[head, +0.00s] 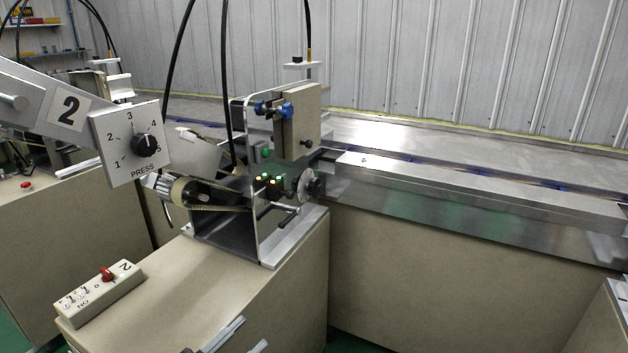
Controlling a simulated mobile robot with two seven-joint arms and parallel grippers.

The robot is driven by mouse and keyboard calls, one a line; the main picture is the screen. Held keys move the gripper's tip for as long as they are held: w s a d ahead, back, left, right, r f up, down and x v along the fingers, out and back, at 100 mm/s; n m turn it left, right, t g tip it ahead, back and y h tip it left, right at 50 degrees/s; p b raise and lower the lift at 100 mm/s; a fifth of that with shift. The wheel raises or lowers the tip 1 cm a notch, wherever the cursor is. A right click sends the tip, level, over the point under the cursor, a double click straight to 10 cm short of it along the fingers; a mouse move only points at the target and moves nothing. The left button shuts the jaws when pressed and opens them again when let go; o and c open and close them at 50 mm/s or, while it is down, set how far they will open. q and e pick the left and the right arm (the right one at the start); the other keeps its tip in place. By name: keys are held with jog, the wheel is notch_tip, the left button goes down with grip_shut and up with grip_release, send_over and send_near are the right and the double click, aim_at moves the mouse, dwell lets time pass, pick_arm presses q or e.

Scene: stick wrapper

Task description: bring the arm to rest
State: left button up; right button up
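My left gripper (252,332) shows only at the bottom edge of the head view. Two grey finger ends stick up there with a gap between them, and nothing shows in the gap. They are in front of the beige cabinet (200,275), right of the white switch box (100,292) with a red knob, and apart from it. The rest of the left arm is below the picture. My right gripper and arm are not in view.
The wrapper machine (300,120) with belt, rollers and lit lamps stands on the cabinet. A press dial panel (130,142) marked 1 to 5 hangs at the left on a bar labelled 2. A steel conveyor (480,190) runs right. The cabinet top around the switch box is clear.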

pick_arm(q)
jog(key=s+a+f+n+g+y+p, duration=0.1)
jog(key=s+a+f+n+y, duration=0.3)
jog(key=f, duration=0.5)
jog(key=s+a+f+n+g+y+p, duration=0.1)
jog(key=s+a+f+n+g+y, duration=0.2)
jog(key=s+a+f+n+y, duration=0.2)
jog(key=s+f+n+y, duration=0.3)
jog(key=s+f, duration=0.1)
jog(key=f, duration=0.1)
jog(key=shift+s+a+f+g+p, duration=0.15)
jog(key=shift+s+a+g+p, duration=0.1)
jog(key=shift+g+p, duration=0.15)
